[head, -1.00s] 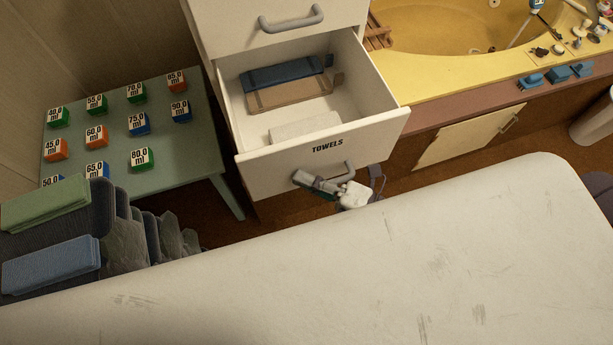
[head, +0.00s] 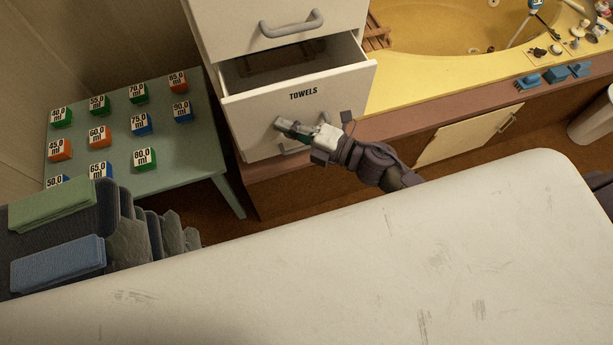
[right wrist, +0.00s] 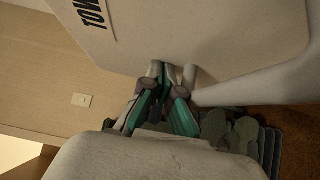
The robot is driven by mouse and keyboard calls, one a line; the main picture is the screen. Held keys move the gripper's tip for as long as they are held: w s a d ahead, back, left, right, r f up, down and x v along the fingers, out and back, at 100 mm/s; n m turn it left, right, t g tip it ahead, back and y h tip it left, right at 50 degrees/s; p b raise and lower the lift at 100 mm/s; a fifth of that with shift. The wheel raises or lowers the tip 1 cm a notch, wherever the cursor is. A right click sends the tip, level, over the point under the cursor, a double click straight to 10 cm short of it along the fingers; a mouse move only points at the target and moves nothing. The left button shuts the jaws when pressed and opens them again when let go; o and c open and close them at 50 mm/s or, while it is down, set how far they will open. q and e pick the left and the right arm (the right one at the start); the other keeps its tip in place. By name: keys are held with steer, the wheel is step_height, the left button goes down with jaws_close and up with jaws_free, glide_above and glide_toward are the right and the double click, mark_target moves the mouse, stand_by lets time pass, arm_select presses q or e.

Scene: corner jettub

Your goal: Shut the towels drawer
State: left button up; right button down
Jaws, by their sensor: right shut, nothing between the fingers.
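The white towels drawer (head: 300,112), labelled TOWELS, sticks partly out of the white cabinet (head: 290,55) in the head view. A shadowed strip of its inside shows behind the front panel. Its front also fills the top of the right wrist view (right wrist: 190,35). A grey handle (head: 290,148) sits low on the front. In the right wrist view the closed fingers (right wrist: 165,85) meet or nearly meet the panel beside the handle. My left gripper is not in view.
A closed drawer front with a grey handle (head: 292,24) is above. A green table (head: 115,145) with several labelled blocks stands left. Folded towels (head: 55,262) lie lower left. A large white padded surface (head: 380,260) fills the foreground. A yellow tub (head: 440,25) is at right.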

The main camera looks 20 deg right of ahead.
steer(key=w, duration=0.7)
steer(key=shift+w+a+b, duration=0.15)
steer(key=shift+w+b, duration=0.15)
steer(key=shift+b, duration=0.1)
steer(key=shift+f, duration=0.1)
